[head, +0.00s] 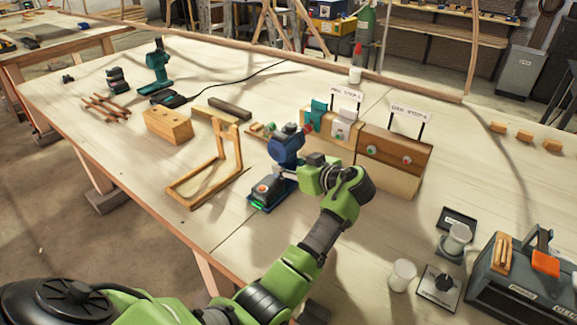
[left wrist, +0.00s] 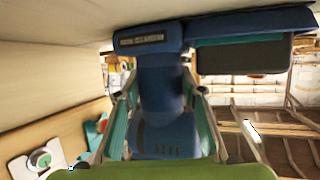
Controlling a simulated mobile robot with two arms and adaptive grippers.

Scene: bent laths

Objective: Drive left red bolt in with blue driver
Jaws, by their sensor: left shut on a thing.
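My left gripper (head: 298,163) is shut around the handle of the blue driver (head: 286,147), which stands roughly upright beside the wooden fixture. In the left wrist view the driver's blue handle (left wrist: 163,90) lies between the teal fingers (left wrist: 160,130). The right wooden block (head: 385,152) of the fixture carries two small round bolts side by side, the left bolt (head: 375,146) and the right bolt (head: 406,160). Their colours are hard to tell at this size. My right gripper is out of view.
A green driver (head: 156,66) stands farther back. A toolbox (head: 520,290) and white cups (head: 402,275) occupy the right front.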

